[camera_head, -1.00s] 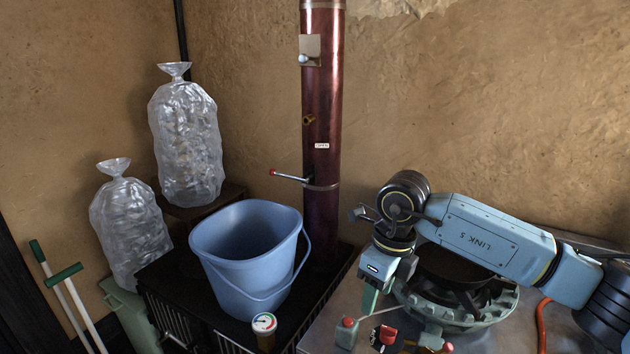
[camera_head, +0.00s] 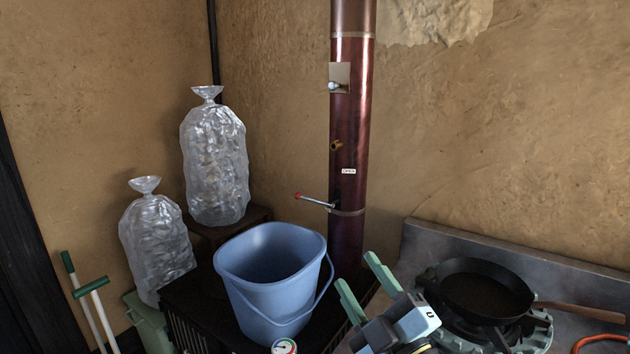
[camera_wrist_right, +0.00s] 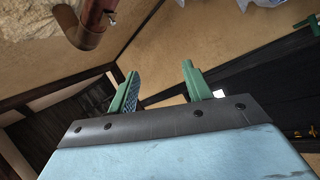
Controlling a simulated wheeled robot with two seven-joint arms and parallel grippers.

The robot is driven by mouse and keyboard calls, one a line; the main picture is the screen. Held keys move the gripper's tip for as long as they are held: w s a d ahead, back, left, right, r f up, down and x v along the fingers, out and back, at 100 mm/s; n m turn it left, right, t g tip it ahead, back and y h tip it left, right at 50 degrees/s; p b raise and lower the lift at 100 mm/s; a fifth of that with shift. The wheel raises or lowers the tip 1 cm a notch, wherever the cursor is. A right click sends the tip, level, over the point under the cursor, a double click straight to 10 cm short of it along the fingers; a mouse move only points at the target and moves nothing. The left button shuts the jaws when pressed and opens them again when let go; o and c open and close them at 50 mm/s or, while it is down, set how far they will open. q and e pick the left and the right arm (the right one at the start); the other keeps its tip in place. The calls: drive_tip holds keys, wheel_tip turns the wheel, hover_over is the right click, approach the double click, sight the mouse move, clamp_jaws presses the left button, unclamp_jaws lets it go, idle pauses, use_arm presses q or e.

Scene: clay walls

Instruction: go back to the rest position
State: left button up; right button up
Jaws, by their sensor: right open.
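My right gripper (camera_head: 360,280) shows at the bottom of the head view, with its two green fingers apart and nothing between them. It is just right of the blue bucket (camera_head: 262,290) in the picture and left of the stove. In the right wrist view the same open gripper (camera_wrist_right: 158,92) has an empty gap between its fingers. My left gripper is not in either view.
A dark red pipe (camera_head: 350,130) with a lever (camera_head: 315,201) rises behind the bucket. A black pan (camera_head: 485,290) sits on a burner at the right. Two clear bags (camera_head: 215,165) stand at the left. A dial gauge (camera_head: 285,346) is at the bottom edge.

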drive_tip(key=s+d+f+m+g+h, duration=0.3)
drive_tip(key=d+f+m+h, duration=0.25)
drive_tip(key=f, duration=0.25)
drive_tip(key=s+d+f+m+g+h, duration=0.3)
drive_tip(key=d+f+m+h, duration=0.25)
drive_tip(key=f, duration=0.35)
drive_tip(key=s+d+f+m+g+y, duration=0.1)
drive_tip(key=s+d+f+m+g, duration=0.1)
drive_tip(key=s+f+g, duration=0.6)
drive_tip(key=s+d+f+m+g, duration=0.2)
drive_tip(key=s+f+g, duration=0.1)
drive_tip(key=s, duration=0.8)
wheel_tip(320, 180, down, 25)
drive_tip(key=s+d, duration=0.2)
drive_tip(key=s+d+f+g, duration=0.1)
drive_tip(key=s+d+f, duration=0.1)
drive_tip(key=s+f, duration=0.5)
drive_tip(key=s+d+f+n+g, duration=0.1)
drive_tip(key=s+d+f, duration=0.2)
drive_tip(key=s+f, duration=0.4)
drive_tip(key=shift+s+d+f+h, duration=0.15)
drive_tip(key=shift+s+f+h, duration=0.25)
drive_tip(key=shift+s, duration=0.55)
